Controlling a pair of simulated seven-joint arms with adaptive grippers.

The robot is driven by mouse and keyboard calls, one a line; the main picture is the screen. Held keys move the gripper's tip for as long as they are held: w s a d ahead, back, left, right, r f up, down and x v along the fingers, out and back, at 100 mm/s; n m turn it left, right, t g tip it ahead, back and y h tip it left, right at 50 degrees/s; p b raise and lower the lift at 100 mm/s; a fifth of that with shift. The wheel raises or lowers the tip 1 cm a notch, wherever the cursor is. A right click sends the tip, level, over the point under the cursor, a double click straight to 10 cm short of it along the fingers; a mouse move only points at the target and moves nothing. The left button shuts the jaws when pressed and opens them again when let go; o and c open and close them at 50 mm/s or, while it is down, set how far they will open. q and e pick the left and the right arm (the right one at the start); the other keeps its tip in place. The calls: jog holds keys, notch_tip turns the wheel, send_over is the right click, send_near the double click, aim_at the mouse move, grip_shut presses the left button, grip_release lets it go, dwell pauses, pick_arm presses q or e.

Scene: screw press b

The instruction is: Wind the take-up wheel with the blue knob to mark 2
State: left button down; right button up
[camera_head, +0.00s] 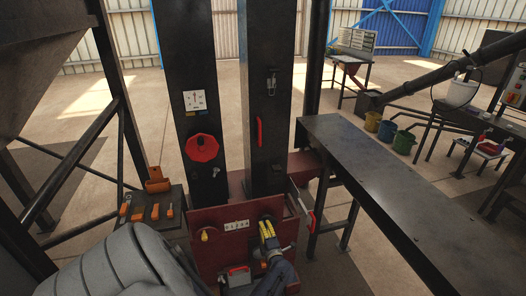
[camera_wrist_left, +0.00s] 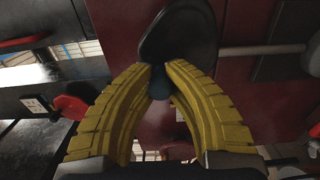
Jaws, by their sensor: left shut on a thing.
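My left gripper (camera_head: 267,230) has yellow ribbed fingers and is at the front of the dark red press base (camera_head: 213,262). In the left wrist view the fingers (camera_wrist_left: 158,76) are closed around the blue knob (camera_wrist_left: 158,88), whose sides they partly hide. The dark round take-up wheel (camera_wrist_left: 178,40) is just beyond the fingertips; the gripper covers much of it in the head view. A white plate with a row of marks (camera_head: 236,225) is left of the gripper. I cannot tell which mark the wheel stands at. My right gripper is not in view.
A yellow knob (camera_head: 205,235) is on the base's left side. A red wheel (camera_head: 202,148) and a red handle (camera_head: 259,132) are on the posts. Orange-handled tools (camera_head: 125,209) lie on a side stand. A long dark table (camera_head: 390,185) stands at right.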

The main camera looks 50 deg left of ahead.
pick_arm(q)
jog(key=m, duration=0.2)
jog(key=w+m, duration=0.1)
jog(key=shift+d+r, duration=0.3)
jog(key=shift+w+d+m, duration=0.1)
jog(key=shift+w+m, duration=0.05)
jog(key=shift+m, duration=0.45)
jog(key=shift+w+d+m, duration=0.1)
jog(key=shift+w+m, duration=0.05)
jog(key=shift+m, duration=0.45)
jog(key=m, duration=0.3)
jog(key=shift+w+d, duration=0.2)
jog(key=shift+w, duration=0.15)
jog(key=shift+s+f+m, duration=0.1)
jog(key=shift+f+m, duration=0.1)
jog(key=shift+m, duration=0.2)
jog(key=c, duration=1.5)
grip_release()
jog(key=o, duration=0.3)
jog(key=shift+r, duration=0.25)
jog(key=v, duration=0.7)
jog(key=shift+d, duration=0.15)
